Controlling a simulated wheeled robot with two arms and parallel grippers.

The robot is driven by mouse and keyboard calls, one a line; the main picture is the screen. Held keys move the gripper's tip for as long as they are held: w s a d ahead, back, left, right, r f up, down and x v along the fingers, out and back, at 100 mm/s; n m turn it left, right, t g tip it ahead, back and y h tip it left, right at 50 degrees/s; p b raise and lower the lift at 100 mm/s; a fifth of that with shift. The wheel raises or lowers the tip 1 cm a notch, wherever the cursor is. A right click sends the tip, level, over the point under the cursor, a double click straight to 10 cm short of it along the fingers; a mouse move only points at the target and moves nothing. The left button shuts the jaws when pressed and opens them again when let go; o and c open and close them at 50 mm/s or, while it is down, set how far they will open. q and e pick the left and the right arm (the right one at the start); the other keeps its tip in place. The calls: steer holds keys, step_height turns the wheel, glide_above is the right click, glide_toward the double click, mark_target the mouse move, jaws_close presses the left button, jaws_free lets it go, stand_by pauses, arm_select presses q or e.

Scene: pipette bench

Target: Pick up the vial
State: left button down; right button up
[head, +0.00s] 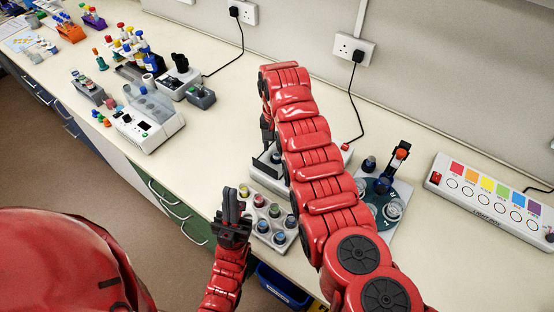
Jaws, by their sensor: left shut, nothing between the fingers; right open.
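Several vials with differently coloured tops, such as a blue-topped vial (262,226), stand upright in a light rack (291,243) near the bench's front edge. I cannot tell which one the task means. My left gripper (230,206) is shut and empty, fingers pointing up the picture, just left of the rack. My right arm reaches over the bench and bends down. My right gripper (267,135) is open, beyond the rack and partly hidden by my arm. My arm also covers the right side of the rack area.
A round dark teal plate with a stand (382,186) and a light box (490,196) lie to the right. A white machine with a clear lid (150,116), tube racks and bottles stand at the left. Bare bench (215,135) lies between. Black cables run to wall sockets.

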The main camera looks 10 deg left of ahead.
mark_target(277, 152)
step_height(277, 152, down, 3)
steer(key=shift+f+b, duration=0.1)
steer(key=shift+b, duration=0.35)
jaws_close()
